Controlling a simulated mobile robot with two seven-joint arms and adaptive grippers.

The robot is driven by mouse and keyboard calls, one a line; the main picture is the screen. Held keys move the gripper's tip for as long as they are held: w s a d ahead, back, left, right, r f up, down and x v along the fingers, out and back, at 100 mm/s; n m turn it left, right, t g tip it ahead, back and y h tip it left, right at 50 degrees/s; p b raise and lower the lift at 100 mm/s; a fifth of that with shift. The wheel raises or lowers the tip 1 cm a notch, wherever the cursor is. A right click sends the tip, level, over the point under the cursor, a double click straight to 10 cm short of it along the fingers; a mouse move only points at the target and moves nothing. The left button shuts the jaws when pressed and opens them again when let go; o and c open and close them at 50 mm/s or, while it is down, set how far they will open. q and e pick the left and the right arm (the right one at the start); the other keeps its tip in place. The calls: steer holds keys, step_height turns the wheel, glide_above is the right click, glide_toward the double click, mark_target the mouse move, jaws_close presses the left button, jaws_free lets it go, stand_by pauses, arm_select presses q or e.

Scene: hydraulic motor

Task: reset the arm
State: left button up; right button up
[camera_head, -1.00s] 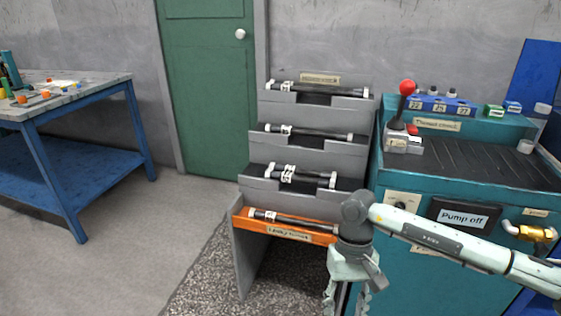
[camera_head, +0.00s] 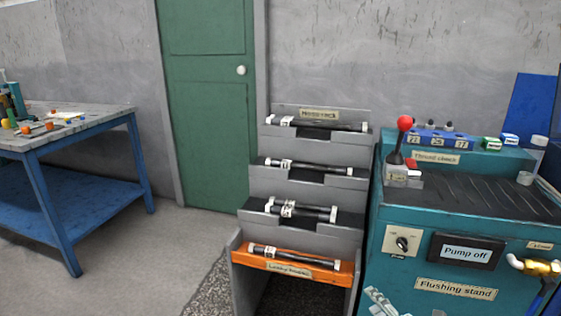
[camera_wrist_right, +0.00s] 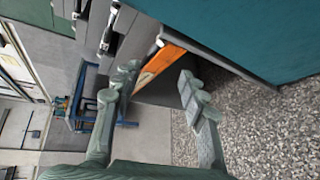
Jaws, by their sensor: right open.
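My right gripper (camera_head: 405,303) shows only in part at the bottom edge of the head view, in front of the teal flushing stand (camera_head: 455,288). In the right wrist view my right gripper (camera_wrist_right: 159,72) has its two fingers spread wide, with nothing between them. The orange shelf (camera_wrist_right: 157,66) of the rack lies beyond the fingers in that view. The rest of my right arm is out of the head view. My left gripper is in neither view.
A grey stepped rack (camera_head: 317,187) holds several black tubes with white ends. The stand carries a red-knobbed lever (camera_head: 404,123) and a "Pump off" display (camera_head: 466,252). A blue workbench (camera_head: 75,140) stands left. Floor between bench and rack is clear.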

steer(key=s+d+f+m+g+h, duration=0.2)
steer(key=s+d+f+m+h, duration=0.45)
steer(key=d, duration=0.45)
steer(key=s+d+f+m+g+h, duration=0.1)
steer(key=s+d+f+m+g, duration=0.3)
steer(key=s+d+f+m, duration=0.45)
steer(key=s+d+f+m+g+h, duration=0.1)
steer(key=s+d+f+m+g, duration=0.4)
steer(key=s, duration=0.7)
steer(key=s+a+f+m+y, duration=0.1)
steer(key=s+a+f, duration=0.1)
steer(key=a, duration=0.8)
steer(key=s+a+f+y, duration=0.2)
steer(key=s+a+f, duration=0.1)
steer(key=a, duration=0.7)
steer(key=shift+a+f+m+g, duration=0.3)
steer(key=shift+f+m+g, duration=0.1)
